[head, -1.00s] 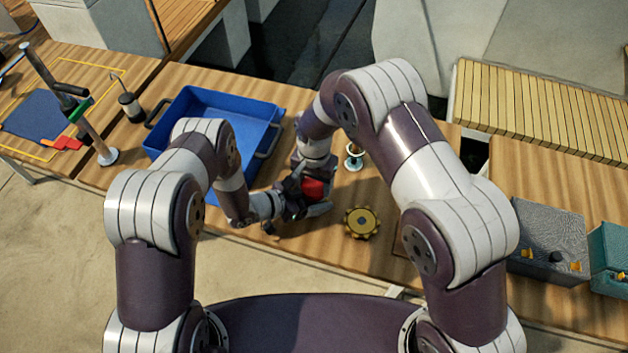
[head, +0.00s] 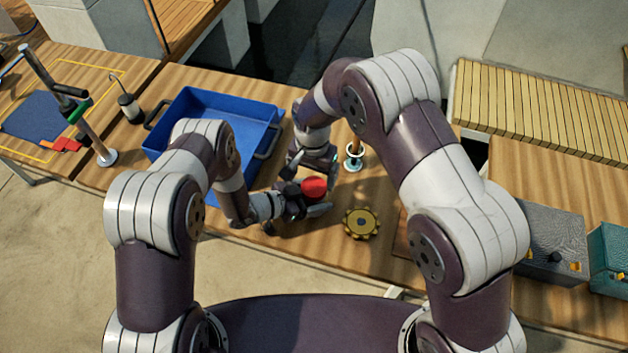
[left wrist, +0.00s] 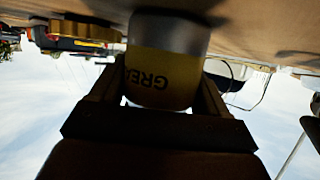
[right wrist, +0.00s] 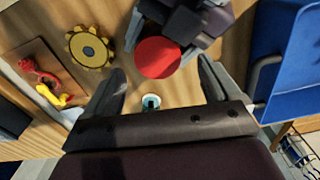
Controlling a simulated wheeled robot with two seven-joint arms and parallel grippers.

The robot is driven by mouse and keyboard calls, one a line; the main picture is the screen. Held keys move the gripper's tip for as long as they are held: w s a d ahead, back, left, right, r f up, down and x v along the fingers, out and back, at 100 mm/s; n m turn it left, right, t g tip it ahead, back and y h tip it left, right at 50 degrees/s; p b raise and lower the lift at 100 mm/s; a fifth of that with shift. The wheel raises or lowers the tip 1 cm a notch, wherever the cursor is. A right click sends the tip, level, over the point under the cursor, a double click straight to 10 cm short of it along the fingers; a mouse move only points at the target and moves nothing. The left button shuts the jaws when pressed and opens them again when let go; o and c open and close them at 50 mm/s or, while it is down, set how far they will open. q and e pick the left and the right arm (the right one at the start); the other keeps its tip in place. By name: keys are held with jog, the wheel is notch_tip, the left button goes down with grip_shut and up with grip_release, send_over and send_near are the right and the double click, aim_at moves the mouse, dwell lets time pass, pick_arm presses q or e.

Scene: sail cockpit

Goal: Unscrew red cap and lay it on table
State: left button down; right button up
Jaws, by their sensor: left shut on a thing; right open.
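The red cap (head: 314,189) shows as a round red top at my left gripper (head: 297,198), and from above in the right wrist view (right wrist: 158,58). In the left wrist view my left gripper is shut on a grey and yellow container (left wrist: 165,65) with upside-down "GREA" lettering. The cap appears to be on this container, but their joint is hidden. My right gripper (right wrist: 160,72) is open and empty. Its fingers are apart from the cap, on its far side in the head view.
A blue bin (head: 183,105) stands left of the grippers. A yellow toothed wheel (head: 361,223) lies to the right on the table (head: 335,245). A post with a pale base (head: 354,163) stands behind. A wooden board (right wrist: 28,62) holds red and yellow items.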

aim_at(314, 187)
jog(key=shift+s+r, duration=0.1)
jog(key=shift+r, duration=0.8)
jog(key=shift+c, duration=0.4)
jog(key=shift+w+r, duration=0.25)
jog(key=shift+r, duration=0.2)
jog(key=shift+r+m, duration=0.7)
jog(key=shift+s+r+m, duration=0.1)
jog(key=shift+m, duration=0.4)
jog(key=shift+s+d+m, duration=0.1)
jog(key=shift+m, duration=0.2)
notch_tip(314, 187, down, 8)
